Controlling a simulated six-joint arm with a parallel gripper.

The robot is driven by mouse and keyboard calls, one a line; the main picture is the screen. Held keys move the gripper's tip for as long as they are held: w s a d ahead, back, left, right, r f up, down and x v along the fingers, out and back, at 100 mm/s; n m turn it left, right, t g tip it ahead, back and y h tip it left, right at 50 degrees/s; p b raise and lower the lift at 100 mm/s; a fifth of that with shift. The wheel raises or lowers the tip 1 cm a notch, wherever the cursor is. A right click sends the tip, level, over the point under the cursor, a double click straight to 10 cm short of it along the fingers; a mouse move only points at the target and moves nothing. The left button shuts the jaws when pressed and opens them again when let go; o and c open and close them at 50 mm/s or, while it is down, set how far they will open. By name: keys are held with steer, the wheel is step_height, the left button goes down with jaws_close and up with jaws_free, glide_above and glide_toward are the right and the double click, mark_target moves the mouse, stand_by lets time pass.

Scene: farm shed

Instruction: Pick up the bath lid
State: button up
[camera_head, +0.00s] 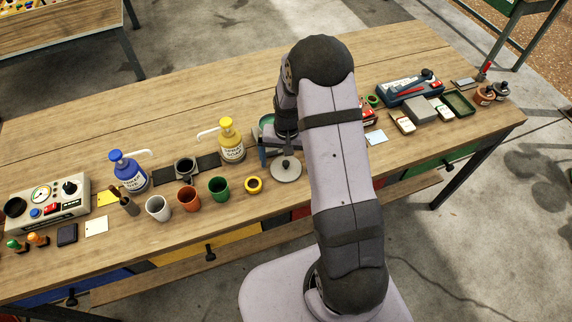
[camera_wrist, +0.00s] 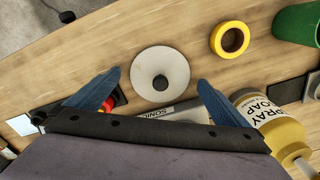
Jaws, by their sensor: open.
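The bath lid is a pale round disc with a dark central knob. It lies on the wooden table in the head view (camera_head: 289,176), and in the wrist view its disc (camera_wrist: 175,64) shows between my fingers. My gripper (camera_wrist: 159,76) is open, with one blue finger on each side of the lid and nothing held. I cannot tell how high the fingertips are above the table. A grey box marked "SONIC" (camera_wrist: 180,108) shows partly beneath my gripper. My arm hides much of that area in the head view.
A yellow tape-like ring (camera_head: 254,185) and a green cup (camera_head: 218,188) stand left of the lid. A yellow soap bottle (camera_head: 231,143) stands behind, close to one finger in the wrist view. A white card (camera_head: 376,137) lies right of my arm. Bare wood lies in front of the lid.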

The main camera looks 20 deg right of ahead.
mark_target(286, 162)
steer(key=shift+f, duration=0.2)
steer(key=shift+c, duration=0.6)
steer(key=c, duration=1)
steer(key=shift+r, duration=0.1)
step_height(286, 162, up, 10)
steer(key=s+r+p, duration=0.1)
steer(key=p, duration=0.2)
steer(key=shift+w+r+p, duration=0.5)
steer(key=shift+w+r, duration=0.35)
steer(key=shift+w, duration=1.3)
steer(key=shift+w+r+p, duration=0.55)
steer(key=shift+w+r, duration=0.35)
steer(key=shift+w, duration=1.25)
steer(key=shift+w+r+p, duration=0.5)
steer(key=shift+w+r, duration=0.35)
steer(key=shift+w, duration=1.3)
